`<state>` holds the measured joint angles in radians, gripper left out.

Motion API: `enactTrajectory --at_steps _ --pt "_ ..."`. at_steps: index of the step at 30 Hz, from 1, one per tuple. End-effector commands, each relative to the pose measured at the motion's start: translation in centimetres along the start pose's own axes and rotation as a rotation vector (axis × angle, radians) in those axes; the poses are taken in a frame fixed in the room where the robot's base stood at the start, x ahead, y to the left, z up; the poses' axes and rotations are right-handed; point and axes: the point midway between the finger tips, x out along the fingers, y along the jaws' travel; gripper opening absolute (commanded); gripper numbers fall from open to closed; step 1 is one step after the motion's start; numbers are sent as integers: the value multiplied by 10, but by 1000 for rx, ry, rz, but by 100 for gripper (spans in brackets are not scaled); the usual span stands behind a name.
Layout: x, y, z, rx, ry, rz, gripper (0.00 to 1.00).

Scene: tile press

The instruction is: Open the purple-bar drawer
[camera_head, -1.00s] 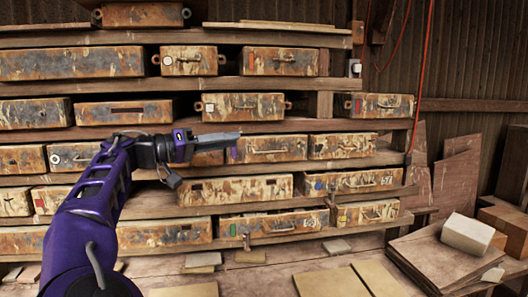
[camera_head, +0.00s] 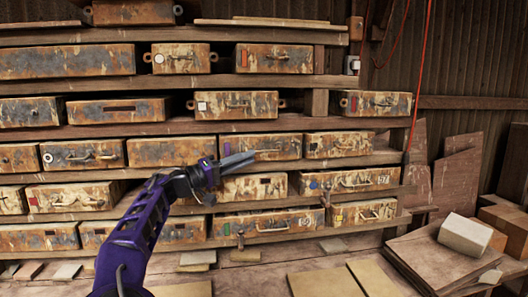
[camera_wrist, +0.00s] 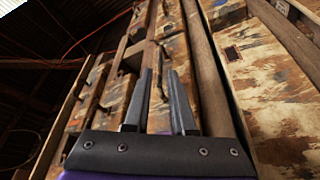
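The purple-bar drawer (camera_head: 270,141) is a rusty, paint-worn box front in the middle row of the rack. Its upright purple bar (camera_head: 226,149) shows at the left end, and a curved handle (camera_head: 266,152) shows near its middle. The drawer looks shut. My gripper (camera_head: 250,157) is in front of the drawer's lower left part, with its fingers pointing right, just below and left of the handle. I cannot tell the purple bar in that view.
Similar drawers sit around it, including a red-marked drawer (camera_head: 338,145) to the right and a blue-marked drawer (camera_head: 347,181) below right. Wooden shelf boards (camera_head: 300,124) run between rows. Tiles and a pale block (camera_head: 466,235) lie on the bench at right.

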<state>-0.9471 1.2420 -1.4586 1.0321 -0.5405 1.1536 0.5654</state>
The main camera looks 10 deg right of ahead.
Motion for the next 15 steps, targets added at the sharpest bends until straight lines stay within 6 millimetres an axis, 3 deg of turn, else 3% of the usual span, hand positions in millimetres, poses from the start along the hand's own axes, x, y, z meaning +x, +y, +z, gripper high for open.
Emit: enactTrajectory --at_steps 6,15 --pt "41 1 0 0 -1 1 24" --pt "61 0 0 1 0 -1 24"
